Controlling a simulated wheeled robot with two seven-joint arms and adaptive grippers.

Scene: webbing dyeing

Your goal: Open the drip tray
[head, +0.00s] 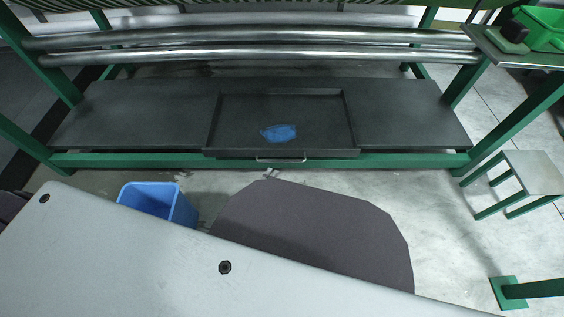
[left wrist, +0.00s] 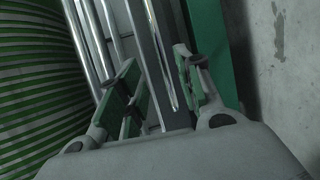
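The drip tray (head: 235,107) is a dark shallow tray between two flat dark panels under the machine in the head view. A blue patch of dye (head: 279,132) lies in it. Its thin metal handle (head: 281,160) is on the front face, at the green beam, and nothing touches it. My left gripper (left wrist: 158,88) is open in the left wrist view, with green-padded fingers apart and nothing held between them. I cannot make out its fingers in the head view. My right gripper is not in view.
Metal rollers (head: 250,50) run above the tray, within a green frame (head: 400,160). A blue bin (head: 158,200) stands on the floor at front left. A small stool (head: 533,172) and a side shelf with a green container (head: 541,28) are at the right. Floor right of centre is clear.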

